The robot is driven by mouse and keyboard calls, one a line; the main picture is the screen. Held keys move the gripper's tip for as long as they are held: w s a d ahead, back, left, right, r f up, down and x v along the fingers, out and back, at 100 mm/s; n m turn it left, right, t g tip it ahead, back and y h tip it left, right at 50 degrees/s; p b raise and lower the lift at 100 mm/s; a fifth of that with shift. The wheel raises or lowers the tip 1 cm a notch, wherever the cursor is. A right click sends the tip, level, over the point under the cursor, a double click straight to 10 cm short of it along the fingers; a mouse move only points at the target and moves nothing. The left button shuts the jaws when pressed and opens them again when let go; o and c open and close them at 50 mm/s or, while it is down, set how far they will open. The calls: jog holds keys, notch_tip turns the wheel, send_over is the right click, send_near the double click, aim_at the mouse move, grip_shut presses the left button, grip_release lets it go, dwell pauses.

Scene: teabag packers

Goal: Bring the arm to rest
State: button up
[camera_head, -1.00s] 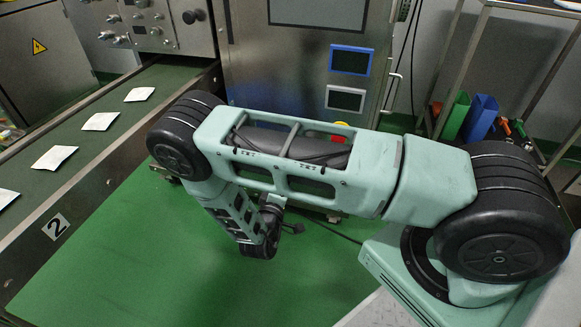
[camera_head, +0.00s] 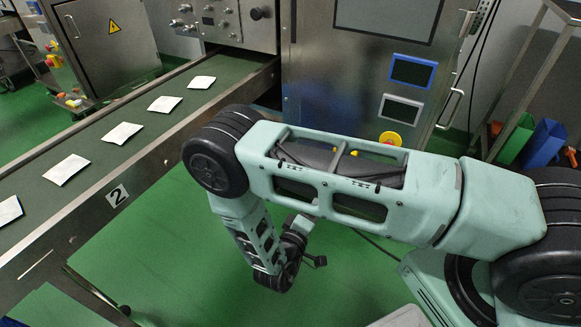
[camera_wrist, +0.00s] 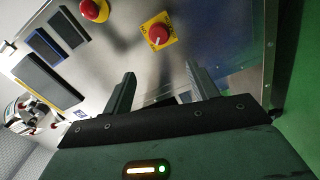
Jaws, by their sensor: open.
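My arm is folded across the right half of the head view, with its forearm hanging down over the green floor. My gripper (camera_wrist: 160,86) shows in the wrist view with its two fingers well apart and nothing between them. It faces a steel machine cabinet (camera_wrist: 125,55) and looks clear of it, though the distance is hard to judge. In the head view the gripper's fingers are hidden beneath the forearm.
A conveyor (camera_head: 95,160) with several white teabag packets (camera_head: 66,170) runs along the left, marked 2. The steel cabinet (camera_head: 350,60) stands behind my arm. Green and blue bins (camera_head: 545,140) are at the right. Open green floor (camera_head: 190,270) lies between conveyor and arm.

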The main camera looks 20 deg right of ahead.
jog(key=w+a+r+m+g+y, duration=0.1)
jog(key=w+a+r+y, duration=0.2)
jog(key=a+y, duration=0.4)
jog(key=w+a+r+m+g+y, duration=0.1)
jog(key=w+a+r+g+y, duration=0.2)
jog(key=a, duration=0.5)
jog(key=s+a+r+n+g+y, duration=0.1)
jog(key=s+a+r+y, duration=0.3)
jog(key=r, duration=0.2)
jog(key=s+a+r+g+y, duration=0.1)
jog(key=s+a+r+y, duration=0.25)
jog(key=a+r, duration=0.2)
jog(key=s+d+r+n+g+h, duration=0.1)
jog(key=s+d+r+n+g, duration=0.15)
jog(key=s+d+r, duration=0.5)
jog(key=s+d+r+n+g+h, duration=0.1)
jog(key=s+d+r+g+h, duration=0.25)
jog(key=s, duration=0.75)
notch_tip(320, 180, up, 31)
jog(key=d+t+y+p, duration=0.1)
jog(key=p, duration=2.9)
jog(key=shift+d+y, duration=0.15)
jog(key=shift+y, duration=0.25)
